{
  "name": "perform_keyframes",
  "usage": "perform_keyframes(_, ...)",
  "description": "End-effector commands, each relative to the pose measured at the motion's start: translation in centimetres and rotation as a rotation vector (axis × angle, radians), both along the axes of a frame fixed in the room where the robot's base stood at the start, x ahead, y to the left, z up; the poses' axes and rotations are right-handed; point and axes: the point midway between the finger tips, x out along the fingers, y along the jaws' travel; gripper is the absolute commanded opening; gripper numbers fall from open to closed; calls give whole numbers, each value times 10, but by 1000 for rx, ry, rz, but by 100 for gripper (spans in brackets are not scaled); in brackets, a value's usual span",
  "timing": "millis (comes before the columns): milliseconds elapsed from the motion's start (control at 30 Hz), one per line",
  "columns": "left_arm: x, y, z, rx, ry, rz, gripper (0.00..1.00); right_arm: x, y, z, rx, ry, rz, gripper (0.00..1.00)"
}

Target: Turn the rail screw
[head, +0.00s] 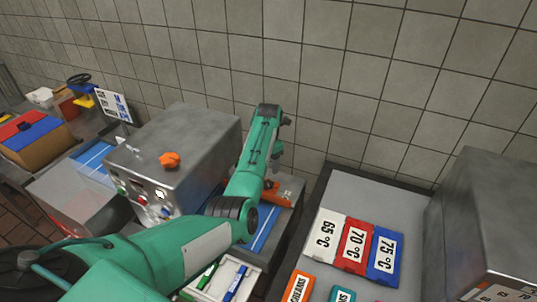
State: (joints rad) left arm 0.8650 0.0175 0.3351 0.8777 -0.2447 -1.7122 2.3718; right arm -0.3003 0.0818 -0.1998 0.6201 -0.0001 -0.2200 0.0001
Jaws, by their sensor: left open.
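My left arm (190,250), green, reaches in from the lower left, rises past the steel machine and bends at the top. My left gripper (270,184) is small and partly hidden behind my forearm; it hangs just right of the machine and is open. Close to it is an orange part (285,193) on blue-striped rails (264,228). I cannot tell whether the gripper touches this part or whether it is the rail screw. Another orange piece, a lobed knob (169,160), sits on top of the machine, clear of the arm. My right gripper is not in view.
The steel machine (200,130) stands left of the gripper, with knobs on its front. A white tray (207,286) holds green and blue pens. Temperature cards (355,245) lie on the grey right table (385,190). A steel box (490,220) stands far right. A tiled wall closes the back.

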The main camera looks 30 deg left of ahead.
Motion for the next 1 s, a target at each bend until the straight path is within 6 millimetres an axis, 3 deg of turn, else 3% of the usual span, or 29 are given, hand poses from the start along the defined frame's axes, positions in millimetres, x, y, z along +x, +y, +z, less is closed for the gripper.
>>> perform_keyframes(133,1,0,24,0,-4,1,64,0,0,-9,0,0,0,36)
perform_keyframes(300,0,1,38,0,-2,0,64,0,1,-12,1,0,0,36)
perform_keyframes(1000,0,1,41,0,-1,1,64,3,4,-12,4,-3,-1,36)
